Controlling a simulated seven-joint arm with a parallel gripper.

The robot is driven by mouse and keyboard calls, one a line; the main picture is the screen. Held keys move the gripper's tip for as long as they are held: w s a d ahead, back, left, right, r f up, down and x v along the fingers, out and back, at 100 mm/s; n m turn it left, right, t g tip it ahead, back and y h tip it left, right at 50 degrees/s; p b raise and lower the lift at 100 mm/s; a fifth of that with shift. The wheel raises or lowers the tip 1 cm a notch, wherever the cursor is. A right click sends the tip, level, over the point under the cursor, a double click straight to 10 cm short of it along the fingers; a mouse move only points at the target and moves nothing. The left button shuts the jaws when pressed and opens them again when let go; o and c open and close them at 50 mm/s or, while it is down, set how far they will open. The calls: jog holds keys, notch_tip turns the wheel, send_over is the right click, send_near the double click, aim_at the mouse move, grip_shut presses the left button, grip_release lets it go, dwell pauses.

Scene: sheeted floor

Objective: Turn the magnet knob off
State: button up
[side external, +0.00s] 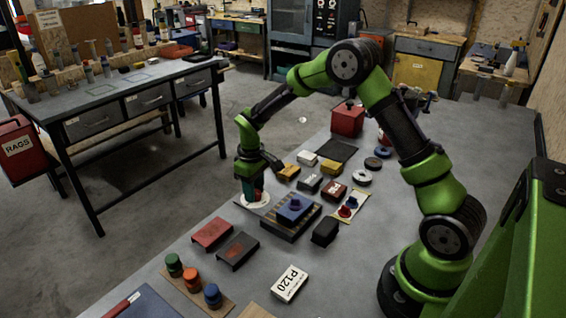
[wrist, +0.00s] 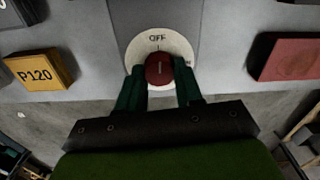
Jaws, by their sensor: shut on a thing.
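The magnet knob (wrist: 159,69) is a dark red round knob on a white dial plate (wrist: 146,44). In the wrist view the word OFF is at the top of the dial, and part of another label shows at its right edge. The pale line on the knob stands upright, in line with the tick below OFF. My gripper (wrist: 160,78) has its two dark green fingers on either side of the knob, shut on it. In the side view my gripper (side external: 254,188) points down over the white dial plate (side external: 255,203), where the fingers mostly hide the knob.
A dark block with a blue knob (side external: 295,206) stands just right of the dial. A red block (side external: 212,233) lies in front. A yellow P120 block (wrist: 38,70) is left of the dial in the wrist view. The bench edge runs close beside the dial.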

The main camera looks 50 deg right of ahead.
jog(key=shift+n, duration=0.5)
jog(key=o, duration=1)
jog(key=shift+o, duration=0.2)
notch_tip(320, 180, up, 17)
